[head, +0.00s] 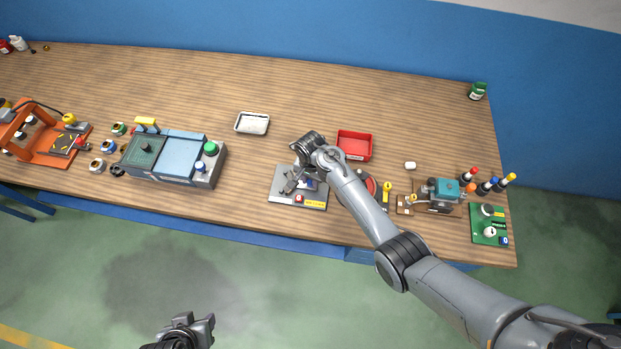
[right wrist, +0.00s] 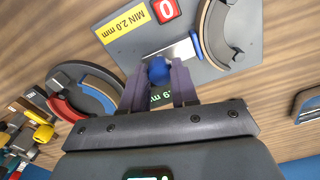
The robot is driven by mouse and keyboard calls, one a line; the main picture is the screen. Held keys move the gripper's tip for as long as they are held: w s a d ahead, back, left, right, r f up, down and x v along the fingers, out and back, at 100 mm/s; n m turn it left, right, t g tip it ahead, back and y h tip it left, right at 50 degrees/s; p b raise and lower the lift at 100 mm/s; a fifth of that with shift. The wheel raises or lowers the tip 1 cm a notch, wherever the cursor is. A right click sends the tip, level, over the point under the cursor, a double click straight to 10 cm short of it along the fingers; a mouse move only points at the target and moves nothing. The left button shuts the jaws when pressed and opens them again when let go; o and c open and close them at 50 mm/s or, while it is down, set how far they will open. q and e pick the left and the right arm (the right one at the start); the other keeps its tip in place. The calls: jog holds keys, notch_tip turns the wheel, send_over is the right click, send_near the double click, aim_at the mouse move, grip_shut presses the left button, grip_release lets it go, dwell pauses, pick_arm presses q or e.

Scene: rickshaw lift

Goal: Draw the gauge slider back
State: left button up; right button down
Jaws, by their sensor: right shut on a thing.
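The gauge is a flat grey plate (head: 284,198) on the bench, with a yellow "MIN 2.0 mm" label (right wrist: 122,22) and a red "0" tag (right wrist: 166,10). A curved shoe (right wrist: 221,38) lies on it, with a blue piece (right wrist: 196,45) and a pale bar close beside it. My right gripper (head: 300,178) is over the plate. In the right wrist view my right gripper (right wrist: 158,78) is shut on the blue slider knob (right wrist: 159,68). A green readout is partly hidden between the fingers. My left gripper (head: 190,326) hangs off the bench's near side; its jaw gap is unclear.
A red bin (head: 354,145) stands behind and right of the gauge. A white tray (head: 252,123) is at the back left. A blue-grey machine (head: 172,155) stands to the left. A small vise-like fixture (head: 440,193) and several coloured-top bottles are to the right.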

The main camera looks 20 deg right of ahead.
jog(key=shift+s+d+r+p, duration=0.1)
jog(key=shift+s+d+p, duration=0.1)
jog(key=shift+p, duration=0.2)
jog(key=d+p, duration=0.1)
jog(key=s+d+p, duration=0.1)
jog(key=p, duration=0.1)
jog(key=shift+s+d+r, duration=0.15)
jog(key=shift+s+d, duration=0.05)
jog(key=shift+d, duration=0.05)
jog(key=shift+s+d, duration=0.2)
jog(key=shift+d, duration=0.1)
jog(key=shift+w+f, duration=0.1)
jog(key=shift+f, duration=0.15)
jog(key=c, duration=1.2)
grip_release()
jog(key=o, duration=0.3)
jog(key=shift+d, duration=0.15)
jog(key=shift+o, duration=0.2)
